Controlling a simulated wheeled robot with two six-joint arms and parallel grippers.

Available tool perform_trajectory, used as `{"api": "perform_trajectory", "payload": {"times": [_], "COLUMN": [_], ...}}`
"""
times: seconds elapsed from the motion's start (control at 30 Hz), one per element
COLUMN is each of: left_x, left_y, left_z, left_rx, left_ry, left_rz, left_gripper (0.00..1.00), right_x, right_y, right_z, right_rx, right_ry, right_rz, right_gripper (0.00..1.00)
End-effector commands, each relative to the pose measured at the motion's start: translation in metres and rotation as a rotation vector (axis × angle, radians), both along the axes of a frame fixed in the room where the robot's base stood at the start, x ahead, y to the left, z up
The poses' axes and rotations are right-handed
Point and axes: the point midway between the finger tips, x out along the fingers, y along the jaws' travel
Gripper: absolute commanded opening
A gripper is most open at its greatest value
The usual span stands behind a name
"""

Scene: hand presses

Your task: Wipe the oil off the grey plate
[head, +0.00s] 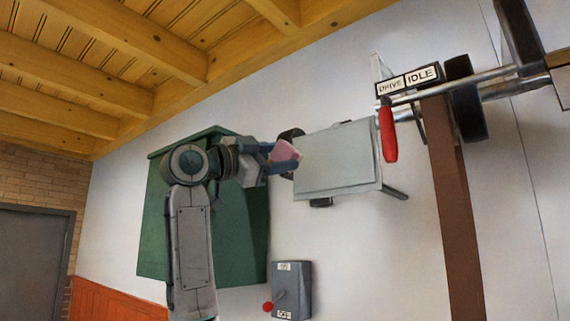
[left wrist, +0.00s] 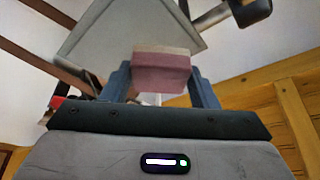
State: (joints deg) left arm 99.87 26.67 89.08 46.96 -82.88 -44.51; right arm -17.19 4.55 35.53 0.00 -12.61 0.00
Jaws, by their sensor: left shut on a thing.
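The grey plate (head: 338,160) is a tilted flat panel in the middle of the head view. Its pale face also shows in the left wrist view (left wrist: 95,45), behind the held block. No oil can be made out on it. My left gripper (head: 278,158) is shut on a pink block (head: 286,152), which looks like a sponge or pad. The block shows between the two blue fingers in the left wrist view (left wrist: 161,70). It is at the plate's left edge; I cannot tell whether it touches. My right gripper is not in view.
A red handle (head: 388,132) hangs right of the plate, below a sign (head: 407,80) reading DRIVE and IDLE. A brown post (head: 455,200) stands further right. A grey switch box (head: 292,290) is below, and a green board (head: 235,225) is behind my left arm.

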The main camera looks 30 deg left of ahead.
Motion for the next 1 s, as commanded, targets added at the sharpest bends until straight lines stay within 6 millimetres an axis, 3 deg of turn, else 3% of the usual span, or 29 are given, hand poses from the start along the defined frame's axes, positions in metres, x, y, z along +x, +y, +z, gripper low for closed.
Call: {"api": "perform_trajectory", "payload": {"times": [0.47, 0.8, 1.0], "left_x": [-0.009, -0.034, -0.038], "left_y": [0.001, 0.002, 0.003], "left_z": [0.000, 0.000, 0.000], "left_rx": [0.001, 0.001, 0.000], "left_ry": [-0.001, -0.003, 0.001], "left_rz": [0.000, 0.000, -0.001], "left_gripper": [0.36, 0.36, 0.36], "right_x": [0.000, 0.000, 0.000], "right_y": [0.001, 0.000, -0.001], "right_z": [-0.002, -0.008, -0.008], "right_rx": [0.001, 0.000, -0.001], "right_ry": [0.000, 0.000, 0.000], "right_rz": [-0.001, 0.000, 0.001], "right_gripper": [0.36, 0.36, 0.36]}}
